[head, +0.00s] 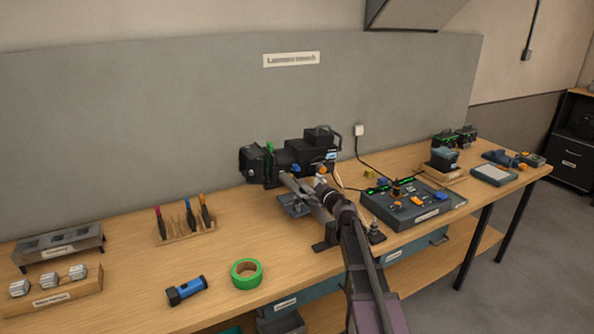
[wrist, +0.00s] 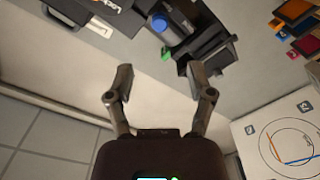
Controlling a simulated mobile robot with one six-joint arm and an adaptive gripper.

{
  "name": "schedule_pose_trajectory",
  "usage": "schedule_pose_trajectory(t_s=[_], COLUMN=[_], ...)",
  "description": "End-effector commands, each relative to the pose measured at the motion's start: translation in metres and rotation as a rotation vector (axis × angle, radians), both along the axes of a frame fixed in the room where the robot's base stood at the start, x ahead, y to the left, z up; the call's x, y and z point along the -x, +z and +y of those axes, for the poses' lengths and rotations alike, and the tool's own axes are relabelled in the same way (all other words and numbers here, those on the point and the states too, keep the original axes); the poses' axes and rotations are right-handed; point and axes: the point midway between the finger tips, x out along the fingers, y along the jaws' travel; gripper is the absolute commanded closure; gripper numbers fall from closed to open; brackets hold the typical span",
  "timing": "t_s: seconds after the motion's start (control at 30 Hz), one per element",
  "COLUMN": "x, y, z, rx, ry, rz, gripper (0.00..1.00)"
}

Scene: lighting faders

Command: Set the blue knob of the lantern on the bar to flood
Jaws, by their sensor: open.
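The black lantern (head: 308,154) is on its bar at the back of the bench, against the grey wall panel. Its blue knob (head: 296,168) and an orange knob (head: 322,170) show low on its side, and a green piece (head: 269,148) nearer its left end. My gripper (head: 290,181) is just in front of and below the lantern, partly hidden by my arm. In the wrist view my gripper (wrist: 160,84) is open, with nothing between the fingers. The round blue knob (wrist: 160,23) lies beyond the fingertips, apart from them. The knob's setting cannot be read.
A fader console (head: 405,205) stands right of my arm. A green tape roll (head: 247,273), a blue torch (head: 187,290) and a rack of tools (head: 185,225) lie left on the bench. A white card with a circle drawing (wrist: 285,140) shows in the wrist view.

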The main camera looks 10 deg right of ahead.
Motion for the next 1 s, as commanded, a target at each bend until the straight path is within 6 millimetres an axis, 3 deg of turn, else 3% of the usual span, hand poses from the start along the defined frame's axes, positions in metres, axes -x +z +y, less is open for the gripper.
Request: schedule_pose_trajectory(t_s=[0.6, 1.0], x=[-0.089, -0.112], y=[0.000, 0.000], z=[0.028, 0.037], rx=[0.000, 0.000], ry=[0.000, 0.000], rz=[0.000, 0.000], gripper=[0.31, 0.31])
